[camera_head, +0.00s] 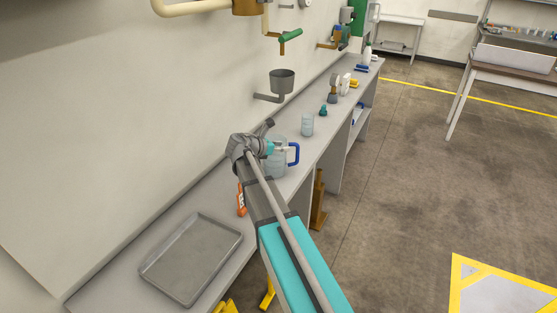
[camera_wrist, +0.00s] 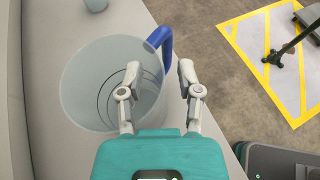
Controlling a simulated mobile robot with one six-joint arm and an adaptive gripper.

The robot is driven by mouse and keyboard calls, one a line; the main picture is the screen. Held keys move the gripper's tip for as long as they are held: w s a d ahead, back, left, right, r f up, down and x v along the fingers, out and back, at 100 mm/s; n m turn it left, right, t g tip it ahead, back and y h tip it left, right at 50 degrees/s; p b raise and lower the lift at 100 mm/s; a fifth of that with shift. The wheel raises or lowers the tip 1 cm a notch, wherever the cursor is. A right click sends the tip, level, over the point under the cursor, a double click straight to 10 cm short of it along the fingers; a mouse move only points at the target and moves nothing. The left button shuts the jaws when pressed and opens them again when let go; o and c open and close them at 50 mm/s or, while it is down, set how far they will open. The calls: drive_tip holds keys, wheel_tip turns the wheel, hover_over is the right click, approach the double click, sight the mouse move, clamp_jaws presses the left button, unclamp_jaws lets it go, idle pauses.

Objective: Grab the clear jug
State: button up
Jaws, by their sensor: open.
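The clear jug (camera_head: 276,167) stands on the long bench, partly hidden behind my arm in the head view. Its blue handle (camera_head: 293,154) points to the right. In the wrist view the jug (camera_wrist: 88,88) is seen from above with its open round mouth, and the blue handle (camera_wrist: 162,42) is on its upper right side. My gripper (camera_wrist: 158,72) is open, with one finger over the jug's mouth and the other to the right of its rim, near the handle. I cannot tell whether either finger touches the jug.
A grey tray (camera_head: 192,257) and an orange bottle (camera_head: 241,200) are on the bench's near part. A smaller clear container (camera_head: 307,125) stands beyond the jug, with several bottles farther along. A grey cup-like fixture (camera_head: 282,82) sticks out from the wall.

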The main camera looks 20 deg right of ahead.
drive_tip(key=shift+c, duration=0.3)
clamp_jaws()
idle(0.3)
